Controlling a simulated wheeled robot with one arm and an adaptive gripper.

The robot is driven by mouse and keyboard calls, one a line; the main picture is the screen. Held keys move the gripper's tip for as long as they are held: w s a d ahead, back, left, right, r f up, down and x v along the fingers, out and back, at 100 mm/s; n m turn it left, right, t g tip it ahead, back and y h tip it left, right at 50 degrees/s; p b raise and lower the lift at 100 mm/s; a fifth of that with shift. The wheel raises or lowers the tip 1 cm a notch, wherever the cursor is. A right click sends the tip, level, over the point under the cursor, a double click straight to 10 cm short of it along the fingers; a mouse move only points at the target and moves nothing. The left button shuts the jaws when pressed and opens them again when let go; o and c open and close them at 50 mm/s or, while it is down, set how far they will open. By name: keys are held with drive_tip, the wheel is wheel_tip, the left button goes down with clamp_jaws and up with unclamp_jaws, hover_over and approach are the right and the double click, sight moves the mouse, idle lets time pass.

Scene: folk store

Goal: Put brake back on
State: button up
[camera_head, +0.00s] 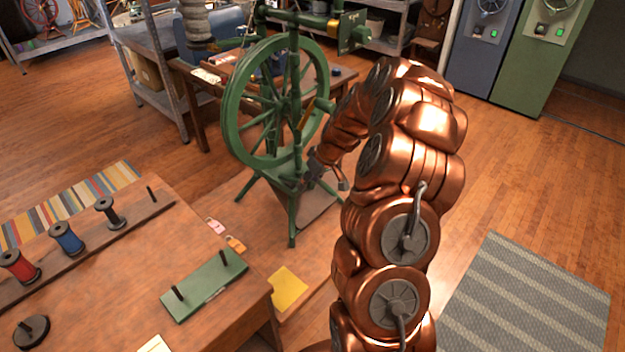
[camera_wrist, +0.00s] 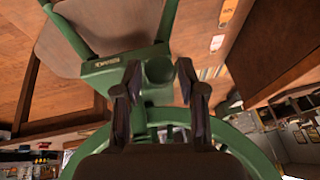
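A green spinning wheel (camera_head: 272,108) stands on the floor at the middle of the head view. In the wrist view its green frame (camera_wrist: 105,72) carries a small label that reads unclearly. My copper arm bends over to the wheel's right side, with my gripper (camera_head: 318,168) low beside the wheel's base. In the wrist view my gripper (camera_wrist: 158,78) has its two dark fingers apart, with a short green cylinder (camera_wrist: 158,70) showing between the tips. A gap shows between the fingers, and whether they touch the cylinder is unclear. I cannot tell which part is the brake.
A wooden table (camera_head: 110,285) at lower left bears a green board (camera_head: 205,285) with two dark pegs and a rack of thread spools (camera_head: 68,238). A workbench stands behind the wheel. A striped grey mat (camera_head: 525,300) lies at right, with open floor behind it.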

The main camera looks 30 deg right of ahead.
clamp_jaws()
